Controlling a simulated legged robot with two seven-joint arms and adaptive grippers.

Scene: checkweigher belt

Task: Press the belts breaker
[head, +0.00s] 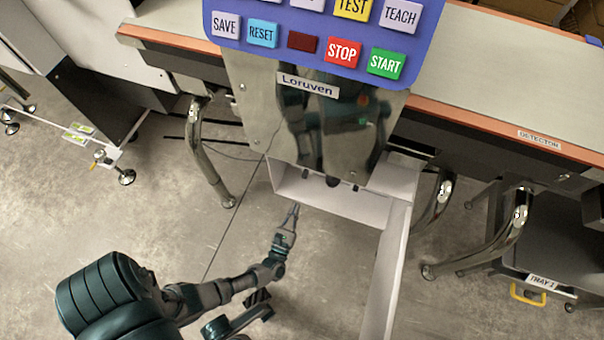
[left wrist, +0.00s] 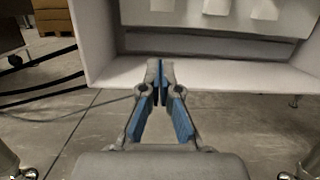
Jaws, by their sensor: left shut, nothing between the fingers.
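A white open box (head: 330,204) hangs below the control panel in the head view, its door (head: 388,262) swung open to the right. Small dark parts show inside it. In the left wrist view, the box (left wrist: 225,75) spans the top, with a pale panel (left wrist: 190,24) inside carrying a row of white switch-like parts (left wrist: 218,6) cut off by the upper edge. No labels show, so I cannot tell which is the belts breaker. My left gripper (head: 293,208) is shut and empty, just below and in front of the box; its fingertips (left wrist: 160,72) overlap the box's lower lip in the wrist view.
A blue control panel (head: 275,57) with coloured buttons sits above the shiny metal cabinet (head: 258,110). Belts with orange edges (head: 480,120) run to either side. Bent metal legs (head: 205,160) stand left and right of the box.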

